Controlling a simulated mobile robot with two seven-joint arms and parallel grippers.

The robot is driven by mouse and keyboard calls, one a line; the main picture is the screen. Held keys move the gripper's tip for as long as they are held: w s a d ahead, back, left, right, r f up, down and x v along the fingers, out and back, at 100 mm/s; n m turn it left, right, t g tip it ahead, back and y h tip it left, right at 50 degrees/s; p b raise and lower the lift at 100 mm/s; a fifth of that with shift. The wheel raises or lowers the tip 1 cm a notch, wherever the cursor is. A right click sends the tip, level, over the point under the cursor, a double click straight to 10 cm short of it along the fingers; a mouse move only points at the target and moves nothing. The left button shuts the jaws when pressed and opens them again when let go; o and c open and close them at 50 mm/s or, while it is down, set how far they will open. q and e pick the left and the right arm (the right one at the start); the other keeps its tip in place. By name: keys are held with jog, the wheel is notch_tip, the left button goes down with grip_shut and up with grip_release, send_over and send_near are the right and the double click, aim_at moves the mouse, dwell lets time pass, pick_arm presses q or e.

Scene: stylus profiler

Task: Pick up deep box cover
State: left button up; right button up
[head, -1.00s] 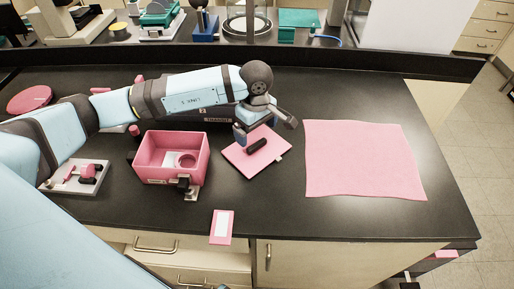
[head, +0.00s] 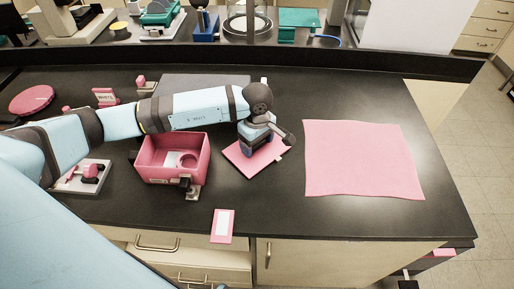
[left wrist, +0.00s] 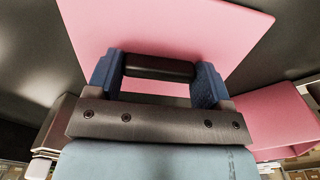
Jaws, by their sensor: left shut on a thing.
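The deep box cover (head: 243,161) is a flat pink plate lying on the black bench, with a small tab at its right edge. It also shows in the left wrist view (left wrist: 190,25), with a black bar handle (left wrist: 158,67) on top. My left gripper (head: 258,150) is over the cover. In the left wrist view its blue fingers (left wrist: 158,78) are at the two ends of the handle, shut on it. In the head view the arm hides the handle. My right gripper is not in view.
An open pink box (head: 172,158) with a black latch stands left of the cover. A pink mat (head: 362,160) lies to the right. A pink card (head: 222,226) lies near the front edge. Bare bench lies between cover and mat.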

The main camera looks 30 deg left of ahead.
pick_arm(q)
notch_tip(320, 180, up, 20)
jog(key=b, duration=0.2)
dwell(0.4)
